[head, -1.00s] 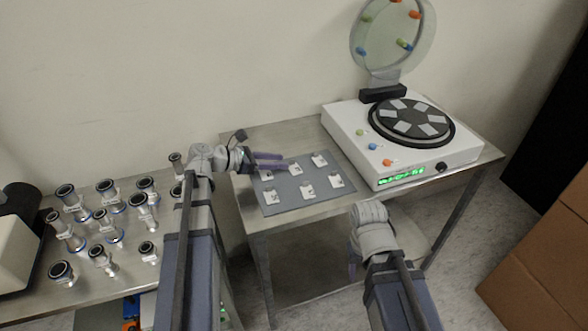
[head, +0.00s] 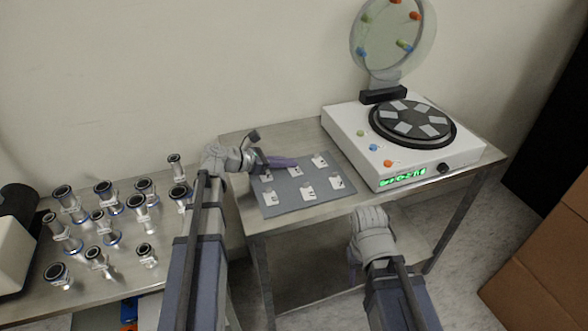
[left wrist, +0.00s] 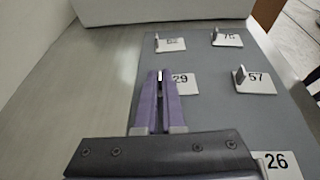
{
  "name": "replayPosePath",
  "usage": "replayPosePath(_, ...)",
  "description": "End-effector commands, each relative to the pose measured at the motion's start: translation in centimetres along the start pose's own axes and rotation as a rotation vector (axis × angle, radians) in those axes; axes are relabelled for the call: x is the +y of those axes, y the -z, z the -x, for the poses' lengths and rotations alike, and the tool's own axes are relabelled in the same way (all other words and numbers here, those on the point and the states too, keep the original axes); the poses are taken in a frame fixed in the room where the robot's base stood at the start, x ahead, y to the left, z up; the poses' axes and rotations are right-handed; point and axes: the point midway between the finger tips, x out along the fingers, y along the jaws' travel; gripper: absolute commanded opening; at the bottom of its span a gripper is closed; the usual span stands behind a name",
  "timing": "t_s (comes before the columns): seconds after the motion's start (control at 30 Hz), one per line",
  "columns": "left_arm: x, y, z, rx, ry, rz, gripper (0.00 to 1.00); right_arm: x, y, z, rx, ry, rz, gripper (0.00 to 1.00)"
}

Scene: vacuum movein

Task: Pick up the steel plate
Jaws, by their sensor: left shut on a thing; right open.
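Small steel plates with black numbers and upright tabs lie on a grey mat (head: 322,203). My left gripper (head: 295,162) reaches over the mat from the left. In the left wrist view, its purple fingers (left wrist: 160,76) are shut on the upright tab of the steel plate marked 29 (left wrist: 184,83). This plate (head: 296,171) appears to rest on the mat. The plate marked 57 (left wrist: 257,82) lies beside it, and two more lie beyond. The plate marked 26 (left wrist: 279,163) is partly covered by the gripper body. My right gripper (head: 354,264) is open and empty, in front of the table.
A white machine (head: 349,128) with a dark round turntable (head: 412,121) and an upright clear disc (head: 388,32) stands right of the mat. Several metal pipe fittings (head: 103,190) stand on the left table. Brown boxes (head: 545,245) stand at the right.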

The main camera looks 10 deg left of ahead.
Motion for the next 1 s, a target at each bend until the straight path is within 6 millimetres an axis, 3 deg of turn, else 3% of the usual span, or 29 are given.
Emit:
replayPosePath(0.63,0.0,-0.3,0.1,0.000,0.000,0.000,0.00,0.0,0.0,0.3,0.000,0.000,0.000,0.50)
replayPosePath(1.0,0.0,-3.9,1.6,0.000,0.000,0.000,0.00,0.4,-0.2,4.2,0.000,0.000,0.000,0.50)
